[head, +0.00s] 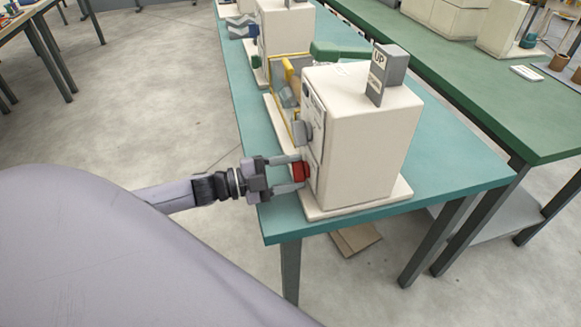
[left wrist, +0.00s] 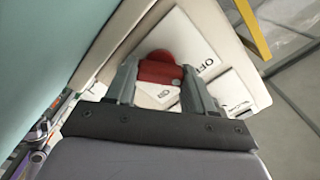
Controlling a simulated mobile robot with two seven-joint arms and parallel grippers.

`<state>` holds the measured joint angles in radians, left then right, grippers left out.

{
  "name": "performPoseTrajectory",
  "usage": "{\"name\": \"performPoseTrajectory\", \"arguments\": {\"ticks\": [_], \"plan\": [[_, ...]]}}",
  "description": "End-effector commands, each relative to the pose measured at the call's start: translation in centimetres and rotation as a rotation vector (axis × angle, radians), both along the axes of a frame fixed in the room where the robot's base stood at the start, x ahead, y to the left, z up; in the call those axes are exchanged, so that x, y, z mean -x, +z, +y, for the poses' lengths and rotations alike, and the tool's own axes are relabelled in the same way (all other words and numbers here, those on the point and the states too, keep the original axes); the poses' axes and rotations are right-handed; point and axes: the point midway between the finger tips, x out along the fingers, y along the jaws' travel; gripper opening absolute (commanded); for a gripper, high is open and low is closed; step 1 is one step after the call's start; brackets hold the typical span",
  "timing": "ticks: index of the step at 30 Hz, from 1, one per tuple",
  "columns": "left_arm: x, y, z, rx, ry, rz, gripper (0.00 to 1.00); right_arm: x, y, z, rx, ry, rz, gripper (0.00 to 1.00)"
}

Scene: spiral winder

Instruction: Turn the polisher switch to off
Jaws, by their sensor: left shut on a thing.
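The polisher (head: 365,140) is a cream box on a pale base at the near end of the teal table. Its red switch (head: 301,172) sits low on the panel facing left. My left gripper (head: 297,172) reaches in from the left and is shut on the switch, one finger on each side. A second small label lies partly hidden below the switch. I cannot tell which setting it points to. My right gripper is not in view.
A grey block marked UP (head: 387,75) stands on top of the polisher. A grey knob (head: 302,131) sticks out just above the switch. A yellow frame (head: 284,88) and another cream machine stand behind. A green bench (head: 470,90) runs along the right.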

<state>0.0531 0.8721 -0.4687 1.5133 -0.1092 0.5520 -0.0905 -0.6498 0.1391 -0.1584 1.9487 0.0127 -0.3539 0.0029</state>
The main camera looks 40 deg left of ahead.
Motion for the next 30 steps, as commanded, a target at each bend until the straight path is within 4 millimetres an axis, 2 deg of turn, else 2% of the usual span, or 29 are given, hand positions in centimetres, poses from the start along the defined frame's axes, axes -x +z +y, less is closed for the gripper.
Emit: {"name": "performPoseTrajectory", "arguments": {"ticks": [9, 23, 24, 26, 27, 30], "plan": [[-0.01, 0.0, 0.01, 0.076, 0.001, 0.065, 0.23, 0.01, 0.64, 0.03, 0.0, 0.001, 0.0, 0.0], [0.0, -0.04, 0.01, 0.089, 0.001, 0.077, 0.23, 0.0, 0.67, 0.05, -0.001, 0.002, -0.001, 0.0], [0.0, -0.04, 0.01, 0.089, 0.001, 0.077, 0.56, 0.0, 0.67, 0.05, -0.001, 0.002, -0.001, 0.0], [0.0, -0.04, 0.01, 0.089, 0.001, 0.076, 0.76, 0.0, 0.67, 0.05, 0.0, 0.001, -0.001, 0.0], [0.0, -0.04, 0.01, 0.089, 0.001, 0.076, 0.79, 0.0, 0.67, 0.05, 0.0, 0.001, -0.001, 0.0], [0.0, -0.04, 0.0, 0.087, 0.001, 0.075, 0.79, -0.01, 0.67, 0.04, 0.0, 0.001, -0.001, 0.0]]}}
